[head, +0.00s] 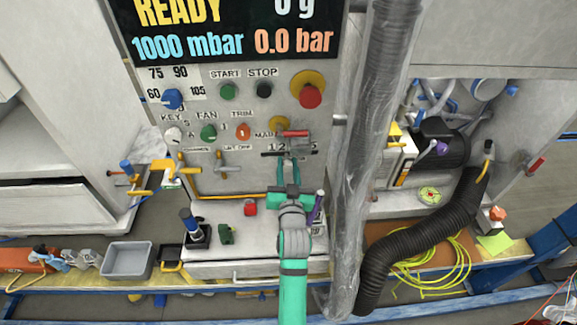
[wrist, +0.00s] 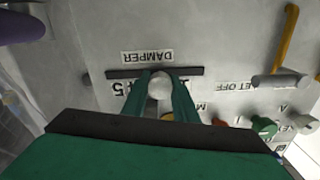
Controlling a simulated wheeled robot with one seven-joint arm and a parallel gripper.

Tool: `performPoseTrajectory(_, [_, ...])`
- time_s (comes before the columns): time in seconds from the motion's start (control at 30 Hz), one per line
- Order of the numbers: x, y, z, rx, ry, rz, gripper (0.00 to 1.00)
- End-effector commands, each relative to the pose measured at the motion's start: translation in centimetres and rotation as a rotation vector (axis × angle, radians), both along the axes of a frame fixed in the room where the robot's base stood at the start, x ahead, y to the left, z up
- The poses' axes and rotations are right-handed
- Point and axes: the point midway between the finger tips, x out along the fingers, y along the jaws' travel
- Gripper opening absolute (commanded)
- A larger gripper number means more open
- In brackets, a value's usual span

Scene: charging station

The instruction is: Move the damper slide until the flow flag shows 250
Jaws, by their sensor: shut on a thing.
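The damper slide is a pale round knob (wrist: 160,86) on a dark horizontal slot (wrist: 125,73) under an upside-down DAMPER label in the wrist view. My gripper (wrist: 161,90) is shut on the knob, one green finger on each side. The knob sits near the middle of the slot; a 5 shows to its left and part of a 1 to its right, with the marks between hidden by the fingers. In the head view my gripper (head: 288,161) reaches the damper scale (head: 305,152) at the panel's lower right. I cannot pick out a flow flag reading 250 in either view.
A red-handled valve (head: 295,133) sits just above my gripper. The LIFT OFF lever (head: 228,168) is to its left. A grey vertical duct (head: 365,150) stands close on the right. The display (head: 225,30) reads READY, 1000 mbar and 0.0 bar.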

Motion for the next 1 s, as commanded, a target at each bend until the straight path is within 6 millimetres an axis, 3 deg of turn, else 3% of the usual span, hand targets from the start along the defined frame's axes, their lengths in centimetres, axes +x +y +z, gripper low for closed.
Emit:
performPoseTrajectory(0.03, [0.0, -0.1, -0.1, 0.0, 0.001, -0.001, 0.0])
performPoseTrajectory(0.07, [0.0, 0.0, -0.1, 0.0, 0.002, -0.001, 0.31])
performPoseTrajectory(0.13, [0.0, 0.0, -0.1, 0.0, 0.001, 0.0, 0.45])
performPoseTrajectory(0.57, [-0.9, -0.2, -0.1, 0.001, 0.0, -0.002, 0.45])
performPoseTrajectory(1.0, [-8.1, -0.7, -0.1, 0.0, 0.002, -0.002, 0.45])
